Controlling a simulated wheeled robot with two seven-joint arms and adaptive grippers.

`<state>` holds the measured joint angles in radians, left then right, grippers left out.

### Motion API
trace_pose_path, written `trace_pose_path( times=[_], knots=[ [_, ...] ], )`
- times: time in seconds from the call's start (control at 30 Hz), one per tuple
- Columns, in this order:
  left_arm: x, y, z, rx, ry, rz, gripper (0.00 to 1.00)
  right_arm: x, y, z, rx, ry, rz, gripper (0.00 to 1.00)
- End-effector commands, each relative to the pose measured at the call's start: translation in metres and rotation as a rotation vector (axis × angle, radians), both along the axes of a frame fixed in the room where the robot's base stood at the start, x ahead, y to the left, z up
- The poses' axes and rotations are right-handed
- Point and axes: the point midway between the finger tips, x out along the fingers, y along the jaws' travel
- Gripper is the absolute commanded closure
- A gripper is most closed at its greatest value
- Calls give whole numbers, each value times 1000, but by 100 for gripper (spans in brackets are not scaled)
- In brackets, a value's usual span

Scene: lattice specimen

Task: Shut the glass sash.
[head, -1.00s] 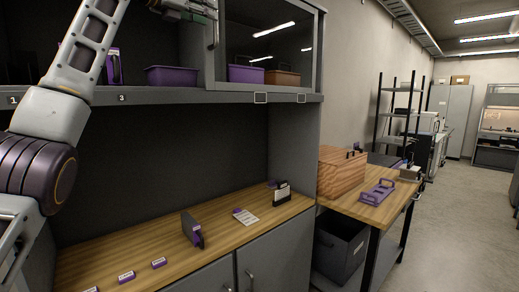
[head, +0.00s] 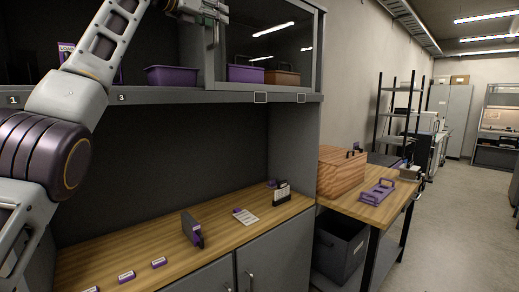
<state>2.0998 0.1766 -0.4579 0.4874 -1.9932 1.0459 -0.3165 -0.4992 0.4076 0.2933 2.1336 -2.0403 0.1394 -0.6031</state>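The glass sash (head: 268,45) is a dark, reflective pane in a grey frame. It covers the right part of the upper cabinet, and the left part stands uncovered. A thin upright handle (head: 215,38) runs along the sash's left edge. My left gripper (head: 216,14) is at the top of the head view, beside or overlapping the upper part of that handle. Its fingers are small and partly cut by the picture edge, so I cannot tell whether they hold the handle. My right gripper is not in view.
A purple bin (head: 172,76) stands in the uncovered part of the shelf. Another purple bin (head: 245,73) and a brown bin (head: 282,77) show behind the glass. Labelled items stand on the wooden counter (head: 120,252) below. A wooden box (head: 341,170) stands on the side table.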

Motion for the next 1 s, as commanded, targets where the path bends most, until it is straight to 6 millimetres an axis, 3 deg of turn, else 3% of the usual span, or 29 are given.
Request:
trace_pose_path(
  times=[0.33,0.63,1.0],
  knots=[
    [1,0,0,0,0,0,65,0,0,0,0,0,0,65],
    [1,0,0,0,0,0,100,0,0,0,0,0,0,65],
    [0,1,0,-1,1,1,100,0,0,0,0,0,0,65]
  ],
)
